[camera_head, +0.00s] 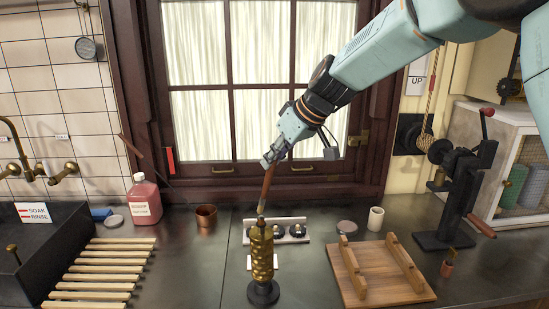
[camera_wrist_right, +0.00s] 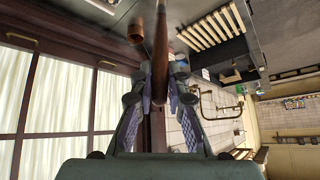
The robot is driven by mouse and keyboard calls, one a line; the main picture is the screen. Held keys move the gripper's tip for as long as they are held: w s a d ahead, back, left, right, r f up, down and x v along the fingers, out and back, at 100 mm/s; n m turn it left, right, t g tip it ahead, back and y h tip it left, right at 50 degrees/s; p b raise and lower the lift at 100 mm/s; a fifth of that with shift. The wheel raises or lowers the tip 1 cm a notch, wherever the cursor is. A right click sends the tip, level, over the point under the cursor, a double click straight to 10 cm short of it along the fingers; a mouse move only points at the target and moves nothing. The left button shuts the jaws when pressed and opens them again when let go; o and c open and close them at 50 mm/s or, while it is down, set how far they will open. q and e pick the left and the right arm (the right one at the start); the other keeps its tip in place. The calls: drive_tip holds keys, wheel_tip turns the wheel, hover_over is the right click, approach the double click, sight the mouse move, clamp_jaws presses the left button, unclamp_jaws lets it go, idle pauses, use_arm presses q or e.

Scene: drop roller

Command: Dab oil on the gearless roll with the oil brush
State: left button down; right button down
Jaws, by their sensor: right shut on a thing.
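My right gripper (camera_head: 272,158) comes in from the upper right in the head view. It is shut on the oil brush (camera_head: 266,187), a thin brown handle that points down with its tip low. The brush tip is at the top of an upright brass roll (camera_head: 262,252) on a dark round base; I cannot tell whether they touch. In the right wrist view, the gripper fingers (camera_wrist_right: 162,92) close around the brush handle (camera_wrist_right: 161,40). No gear shows on the brass roll, but I cannot tell if it is the gearless one. My left gripper is not in view.
A copper pot (camera_head: 206,216) and a pink bottle (camera_head: 145,200) stand at the left. A slatted rack (camera_head: 105,268) lies by the sink. A white holder (camera_head: 276,230) is behind the roll. A wooden stand (camera_head: 378,272) and a black crank press (camera_head: 462,190) are at the right.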

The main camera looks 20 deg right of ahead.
wheel_tip(320, 180, up, 2)
drive_tip(key=shift+w+r+p, duration=0.1)
drive_tip(key=shift+r+p, duration=0.05)
drive_tip(key=shift+p, duration=0.55)
drive_tip(key=shift+r+p, duration=0.65)
drive_tip(key=shift+r, duration=0.25)
drive_tip(key=shift+r+p, duration=0.3)
drive_tip(key=shift+r, duration=0.7)
